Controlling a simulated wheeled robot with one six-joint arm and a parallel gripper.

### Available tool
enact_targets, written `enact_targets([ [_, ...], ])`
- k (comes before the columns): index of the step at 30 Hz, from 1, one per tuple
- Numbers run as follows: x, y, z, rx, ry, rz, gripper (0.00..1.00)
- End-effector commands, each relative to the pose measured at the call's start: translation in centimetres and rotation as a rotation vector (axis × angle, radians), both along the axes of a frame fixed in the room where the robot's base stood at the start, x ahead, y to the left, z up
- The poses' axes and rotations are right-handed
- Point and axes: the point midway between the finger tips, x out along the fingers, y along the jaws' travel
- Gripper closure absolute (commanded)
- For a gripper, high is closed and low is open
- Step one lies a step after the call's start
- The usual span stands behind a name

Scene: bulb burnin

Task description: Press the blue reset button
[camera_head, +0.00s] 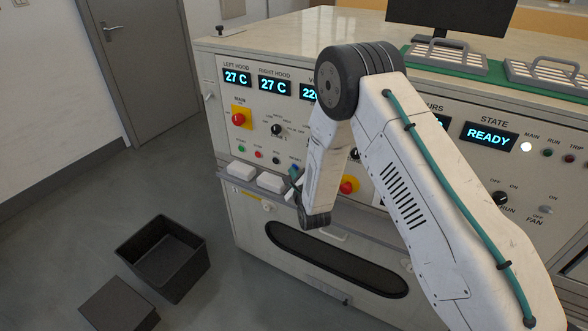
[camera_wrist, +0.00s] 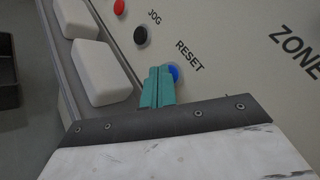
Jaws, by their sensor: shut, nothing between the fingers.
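The blue reset button (camera_wrist: 174,72) sits on the cream panel beside the printed word RESET in the wrist view. My gripper (camera_wrist: 158,72) has its teal fingers closed together, with the tips right at the button and covering its left part. I cannot tell whether the tips touch it. In the head view my gripper (camera_head: 296,172) shows at the lower row of panel buttons, partly behind my arm. The blue button cannot be made out clearly there. The STATE display (camera_head: 489,136) reads READY.
A black JOG button (camera_wrist: 140,35) and a red button (camera_wrist: 119,7) lie beside the reset button. White blocks (camera_wrist: 102,72) rest on a ledge close by. A red emergency knob (camera_head: 349,185) is right of my gripper. A dark open bin (camera_head: 186,268) stands on the floor.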

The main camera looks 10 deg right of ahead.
Motion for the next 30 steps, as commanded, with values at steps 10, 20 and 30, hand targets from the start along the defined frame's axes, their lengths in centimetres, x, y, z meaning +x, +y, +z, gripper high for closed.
enact_targets([
  [10, -0.7, 0.5, 0.0, 0.0, -0.001, -0.001, 1.0],
  [20, -1.3, 1.0, 0.0, 0.0, -0.001, -0.001, 1.0],
  [30, -2.2, 1.7, 0.0, 0.0, 0.001, 0.001, 1.0],
])
